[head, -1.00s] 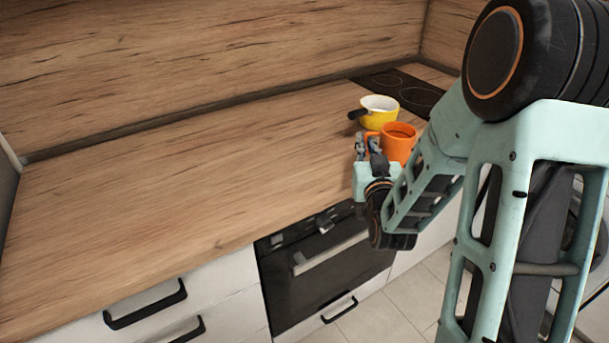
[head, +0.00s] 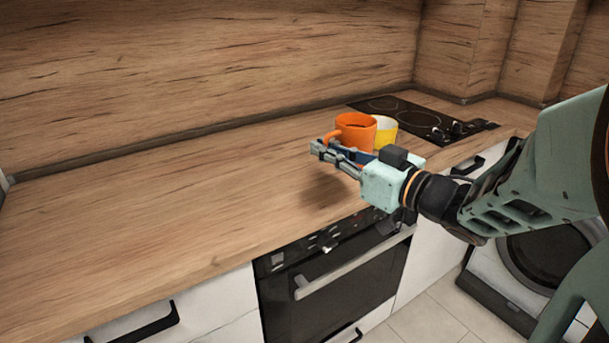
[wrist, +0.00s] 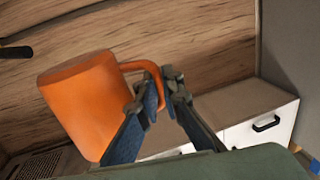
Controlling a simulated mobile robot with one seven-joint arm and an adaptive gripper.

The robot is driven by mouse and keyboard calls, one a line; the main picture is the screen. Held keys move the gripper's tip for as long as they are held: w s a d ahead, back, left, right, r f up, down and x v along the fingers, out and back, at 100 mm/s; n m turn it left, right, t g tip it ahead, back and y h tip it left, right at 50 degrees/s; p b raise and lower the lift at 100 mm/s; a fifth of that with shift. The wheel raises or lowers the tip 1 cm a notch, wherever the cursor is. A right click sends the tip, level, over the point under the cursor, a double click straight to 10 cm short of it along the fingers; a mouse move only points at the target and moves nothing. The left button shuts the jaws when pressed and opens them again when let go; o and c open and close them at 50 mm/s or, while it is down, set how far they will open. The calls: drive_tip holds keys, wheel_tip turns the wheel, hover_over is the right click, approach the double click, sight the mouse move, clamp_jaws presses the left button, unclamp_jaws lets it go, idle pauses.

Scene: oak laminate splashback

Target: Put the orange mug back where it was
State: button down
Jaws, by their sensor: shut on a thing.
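The orange mug (head: 356,131) hangs above the worktop in the head view, with its handle at the left. My gripper (head: 325,150) is shut on that handle. In the wrist view the mug (wrist: 90,105) is tilted at the left, and its handle lies between the fingertips of my gripper (wrist: 163,85). A dark shadow lies on the worktop below the gripper.
A yellow and white pot (head: 385,132) is partly hidden behind the mug. A black hob (head: 415,113) lies at the far right of the worktop (head: 170,190). The left and middle worktop is clear. An oven (head: 340,280) is below the front edge.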

drive_tip(key=w+a+f+b, duration=0.1)
drive_tip(key=w+a+f, duration=0.3)
drive_tip(key=w+a+f+b, duration=0.2)
drive_tip(key=w+a+f, duration=0.2)
drive_tip(key=w, duration=0.1)
drive_tip(key=shift+w+a+f+b, duration=0.25)
drive_tip(key=shift+a+f+b, duration=0.05)
drive_tip(key=shift+f, duration=0.1)
drive_tip(key=shift+w+a+f+b, duration=0.15)
drive_tip(key=shift+f+b, duration=0.2)
drive_tip(key=shift+f, duration=0.65)
drive_tip(key=shift+w+a+f+b, duration=0.1)
drive_tip(key=shift+f+b, duration=0.25)
drive_tip(key=shift+f, duration=0.6)
drive_tip(key=shift+f, duration=0.25)
drive_tip(key=c, duration=2.1)
unclamp_jaws()
drive_tip(key=shift+r, duration=0.15)
